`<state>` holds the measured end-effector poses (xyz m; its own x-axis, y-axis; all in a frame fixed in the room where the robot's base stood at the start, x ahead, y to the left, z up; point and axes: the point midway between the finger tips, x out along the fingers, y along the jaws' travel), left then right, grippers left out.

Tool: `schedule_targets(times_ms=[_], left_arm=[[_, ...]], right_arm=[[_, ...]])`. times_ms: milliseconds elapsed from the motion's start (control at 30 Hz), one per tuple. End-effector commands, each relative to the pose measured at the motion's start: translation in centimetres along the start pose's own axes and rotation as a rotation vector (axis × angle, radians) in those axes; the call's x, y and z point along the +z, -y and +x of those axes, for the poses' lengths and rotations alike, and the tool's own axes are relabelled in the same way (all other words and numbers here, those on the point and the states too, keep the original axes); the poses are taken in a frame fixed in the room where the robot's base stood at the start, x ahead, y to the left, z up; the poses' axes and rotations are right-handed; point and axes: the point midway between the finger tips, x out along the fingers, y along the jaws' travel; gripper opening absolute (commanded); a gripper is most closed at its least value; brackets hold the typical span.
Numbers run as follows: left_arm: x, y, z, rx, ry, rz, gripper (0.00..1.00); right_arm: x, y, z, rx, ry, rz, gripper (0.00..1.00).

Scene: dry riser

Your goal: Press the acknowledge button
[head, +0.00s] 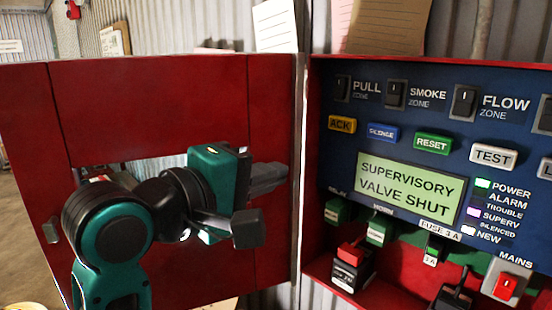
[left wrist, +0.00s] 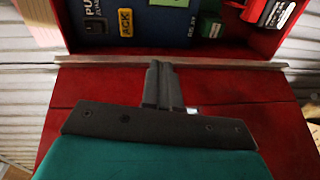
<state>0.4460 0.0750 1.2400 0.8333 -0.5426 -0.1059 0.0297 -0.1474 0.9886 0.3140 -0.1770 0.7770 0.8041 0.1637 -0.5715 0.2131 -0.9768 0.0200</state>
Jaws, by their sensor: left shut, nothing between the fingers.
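The acknowledge button is the yellow ACK button (head: 342,125) at the upper left of the blue panel (head: 400,130), inside the open red cabinet. It also shows near the top of the left wrist view (left wrist: 126,22). My left gripper (head: 284,174) is shut and empty. It is in front of the open red door (head: 150,90), left of the cabinet's edge and apart from the ACK button. In the left wrist view its dark closed fingers (left wrist: 158,66) point toward the panel, just right of and below ACK. My right gripper is not in view.
A blue SILENCE button (head: 383,133), green RESET button (head: 433,143) and white TEST button (head: 493,157) sit right of ACK. Black switches are above. The display (head: 410,187) reads "SUPERVISORY VALVE SHUT". The cabinet's metal edge (head: 299,150) stands between my gripper and the panel.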

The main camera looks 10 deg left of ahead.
Motion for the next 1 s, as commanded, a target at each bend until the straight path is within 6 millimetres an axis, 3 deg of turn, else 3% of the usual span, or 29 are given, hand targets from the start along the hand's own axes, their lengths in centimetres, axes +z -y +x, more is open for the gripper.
schedule_targets(times_ms=[33, 100, 200, 367, 1000], left_arm=[[0.3, -1.9, -0.1, 0.043, 0.014, -0.030, 0.00], [0.7, -3.5, -0.3, 0.081, 0.031, -0.069, 0.00], [0.9, -4.6, -0.4, 0.106, 0.045, -0.100, 0.00], [1.0, -4.9, 0.5, 0.109, 0.049, -0.108, 0.00], [1.3, -5.7, 9.0, 0.108, 0.047, -0.106, 0.00]], right_arm=[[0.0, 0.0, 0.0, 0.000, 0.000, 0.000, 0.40], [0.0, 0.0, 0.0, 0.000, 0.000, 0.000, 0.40], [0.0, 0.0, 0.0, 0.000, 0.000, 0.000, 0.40], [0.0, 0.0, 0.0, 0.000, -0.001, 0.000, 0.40], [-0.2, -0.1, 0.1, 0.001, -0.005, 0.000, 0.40]])
